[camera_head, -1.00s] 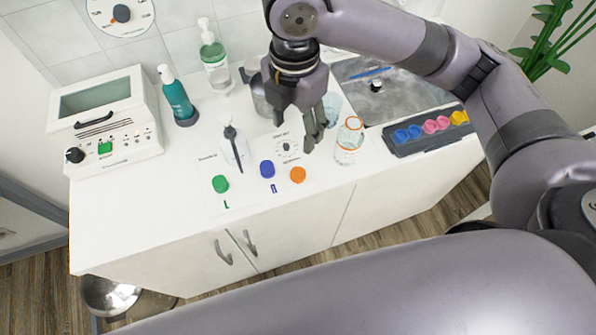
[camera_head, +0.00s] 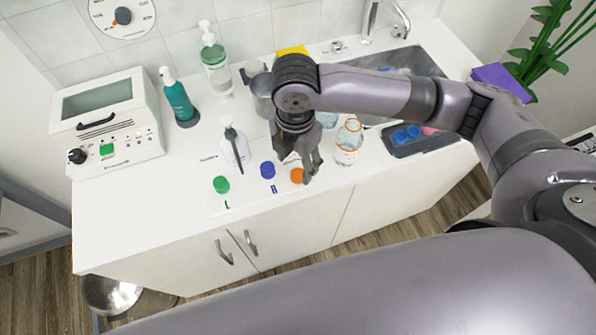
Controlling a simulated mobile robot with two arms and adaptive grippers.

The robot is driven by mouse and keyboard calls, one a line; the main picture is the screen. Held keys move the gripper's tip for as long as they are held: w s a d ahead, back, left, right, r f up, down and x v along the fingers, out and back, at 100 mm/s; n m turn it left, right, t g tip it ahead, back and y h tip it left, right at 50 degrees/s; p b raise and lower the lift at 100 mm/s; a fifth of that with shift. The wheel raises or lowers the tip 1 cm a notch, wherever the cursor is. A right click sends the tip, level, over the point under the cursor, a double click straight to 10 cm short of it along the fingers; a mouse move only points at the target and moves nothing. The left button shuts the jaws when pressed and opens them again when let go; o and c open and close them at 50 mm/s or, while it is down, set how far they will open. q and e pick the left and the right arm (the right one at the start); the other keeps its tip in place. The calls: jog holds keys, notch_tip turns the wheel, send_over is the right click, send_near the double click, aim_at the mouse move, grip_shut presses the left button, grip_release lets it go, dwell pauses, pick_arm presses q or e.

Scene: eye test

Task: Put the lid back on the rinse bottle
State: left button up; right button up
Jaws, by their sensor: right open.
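A clear bottle with an orange ring at its neck (camera_head: 348,142) stands upright on the white counter; I cannot tell for sure that it is the rinse bottle. Three round lids lie in a row to its left: green (camera_head: 221,185), blue (camera_head: 267,170) and orange (camera_head: 297,175). My right gripper (camera_head: 302,166) is open and points down at the orange lid. Its fingers partly cover that lid, and I cannot tell whether they touch it. My left gripper is out of view.
A white machine (camera_head: 115,160), a teal pump bottle (camera_head: 178,98), a green-and-clear pump bottle (camera_head: 216,65) and a white bottle with a dark spout (camera_head: 234,148) stand to the left. A dark tray with colored cups (camera_head: 425,147) lies right.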

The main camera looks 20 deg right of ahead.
aim_at(297, 175)
jog(key=shift+f, duration=0.25)
jog(key=shift+f, duration=0.1)
jog(key=f, duration=0.2)
jog(key=f+p, duration=0.1)
jog(key=f, duration=0.2)
jog(key=shift+w+d, duration=0.2)
jog(key=shift+c, duration=0.6)
jog(key=c, duration=0.7)
